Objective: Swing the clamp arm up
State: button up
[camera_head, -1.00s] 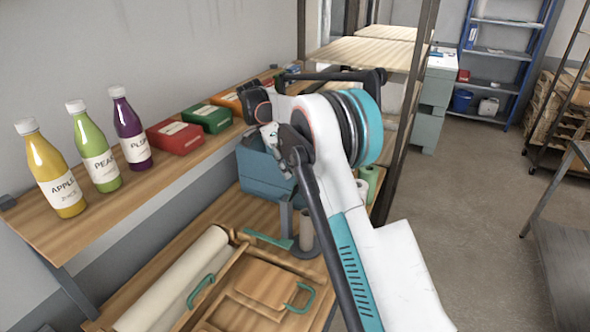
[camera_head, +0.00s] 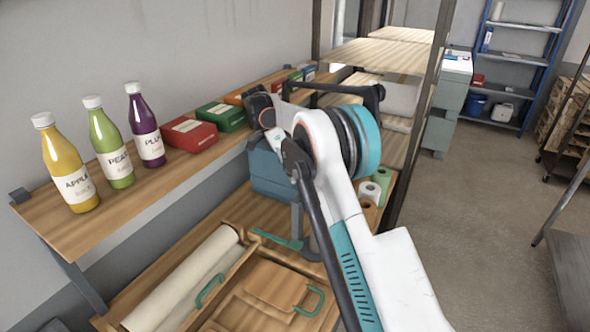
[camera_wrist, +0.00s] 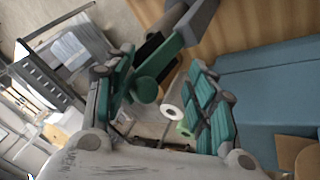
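The clamp has a grey post (camera_head: 297,222) and a teal arm (camera_head: 275,239) lying low on the workbench, in the head view behind my arm. In the wrist view a grey post-like part (camera_wrist: 198,20) and a teal part with a rounded end (camera_wrist: 152,88) show at the top and middle; these look like the clamp. My gripper (camera_wrist: 163,62) has its two green-padded fingers apart, with the teal part between them, nearer the left finger. I cannot tell whether they touch. In the head view my fingers are hidden.
A blue box (camera_head: 268,172) stands close behind the clamp, with paper rolls (camera_head: 369,192) to its right. A wooden drawer unit (camera_head: 240,300) and a large paper roll (camera_head: 185,280) lie in front. Bottles (camera_head: 116,150) and coloured boxes (camera_head: 188,134) line the shelf above.

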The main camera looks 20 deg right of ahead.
jog(key=shift+d+r, duration=0.2)
jog(key=shift+d, duration=0.15)
jog(key=shift+d+r, duration=0.1)
notch_tip(320, 180, up, 10)
dwell(0.6)
jog(key=shift+s, duration=0.1)
